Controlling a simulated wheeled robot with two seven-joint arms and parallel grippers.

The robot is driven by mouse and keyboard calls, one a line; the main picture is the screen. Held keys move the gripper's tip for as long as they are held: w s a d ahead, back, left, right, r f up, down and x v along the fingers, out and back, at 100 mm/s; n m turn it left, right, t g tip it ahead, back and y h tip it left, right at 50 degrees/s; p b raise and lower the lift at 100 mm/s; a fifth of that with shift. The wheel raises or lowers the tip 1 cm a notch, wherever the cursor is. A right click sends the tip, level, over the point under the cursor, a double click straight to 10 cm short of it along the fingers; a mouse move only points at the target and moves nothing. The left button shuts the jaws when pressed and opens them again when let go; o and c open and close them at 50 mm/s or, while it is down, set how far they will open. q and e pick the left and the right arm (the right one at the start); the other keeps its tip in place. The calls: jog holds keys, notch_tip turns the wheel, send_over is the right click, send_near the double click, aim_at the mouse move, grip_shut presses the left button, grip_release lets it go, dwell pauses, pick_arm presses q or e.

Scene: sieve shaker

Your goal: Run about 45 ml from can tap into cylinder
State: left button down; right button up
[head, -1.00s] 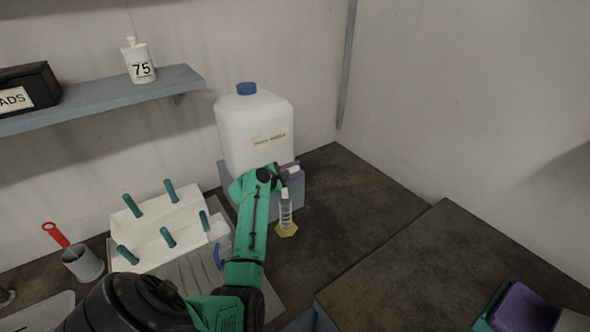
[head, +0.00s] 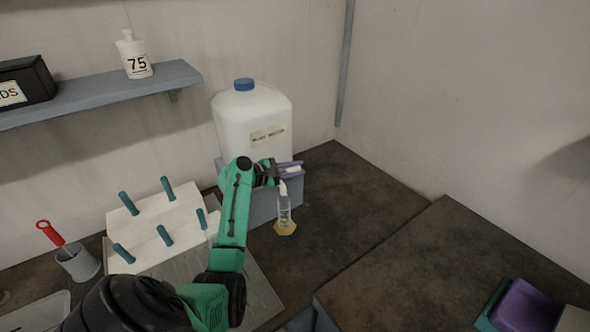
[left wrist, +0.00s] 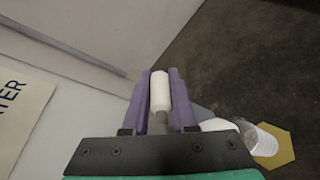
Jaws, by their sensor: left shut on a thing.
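The white can (head: 252,122) with a blue cap stands on a grey stand (head: 262,207) against the back wall. My left gripper (head: 291,167) is at the can's lower front and is shut on the white tap handle. In the left wrist view the handle (left wrist: 160,90) sits between the purple fingers (left wrist: 160,75). The clear cylinder (head: 284,208) stands upright on a yellow six-sided base (head: 285,229) below the white spout (head: 283,187). It also shows in the left wrist view (left wrist: 262,140), partly hidden. I cannot read its liquid level. My right gripper is not in view.
A white peg rack (head: 158,228) with teal pegs stands left of my arm. A grey cup (head: 79,263) holds a red-handled tool. A shelf (head: 110,90) carries a bottle marked 75. The dark bench right of the cylinder is clear.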

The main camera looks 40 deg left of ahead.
pick_arm(q)
jog(key=c, duration=0.7)
grip_release()
jog(key=b+v, duration=0.3)
jog(key=v, duration=1.1)
jog(key=shift+s, duration=0.25)
